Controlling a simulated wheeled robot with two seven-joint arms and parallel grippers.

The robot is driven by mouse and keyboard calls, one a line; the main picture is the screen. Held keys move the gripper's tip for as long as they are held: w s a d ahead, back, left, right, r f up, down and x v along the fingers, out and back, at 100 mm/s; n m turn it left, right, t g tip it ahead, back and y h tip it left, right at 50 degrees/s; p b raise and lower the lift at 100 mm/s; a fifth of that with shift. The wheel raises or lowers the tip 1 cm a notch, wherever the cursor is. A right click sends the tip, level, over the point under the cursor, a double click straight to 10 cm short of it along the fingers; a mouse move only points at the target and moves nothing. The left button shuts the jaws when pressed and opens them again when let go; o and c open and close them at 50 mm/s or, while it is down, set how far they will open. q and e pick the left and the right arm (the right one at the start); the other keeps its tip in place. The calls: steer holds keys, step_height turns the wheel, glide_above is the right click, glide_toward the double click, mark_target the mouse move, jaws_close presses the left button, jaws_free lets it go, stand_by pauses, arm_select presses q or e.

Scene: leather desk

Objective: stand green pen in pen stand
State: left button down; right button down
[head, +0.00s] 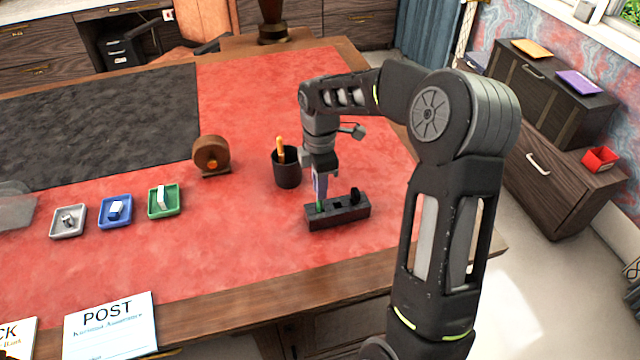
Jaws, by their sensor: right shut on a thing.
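The dark pen stand (350,214), a low block with holes along its top, sits on the red leather near the desk's right side. My right gripper (320,188) points down over its left end and is shut on the green pen (319,206). The pen is upright, with its lower part showing green at the stand's left hole. Whether its tip is inside the hole or just above it I cannot tell. The gripper hides the pen's upper part. A short black thing stands at the stand's right end, and the middle hole looks empty. My left gripper is not in view.
A black cup (287,170) with an orange-yellow thing in it stands just left of my right gripper. A brown tape-like roll (211,155) and grey, blue and green (164,212) trays are farther left. Red leather in front of the stand is clear.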

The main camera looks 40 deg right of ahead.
steer(key=c, duration=1.9)
jaws_free()
steer(key=shift+f, duration=0.15)
steer(key=o, duration=0.5)
steer(key=shift+c, duration=0.2)
step_height(320, 180, up, 12)
steer(key=shift+r+b, duration=0.2)
steer(key=shift+b, duration=0.15)
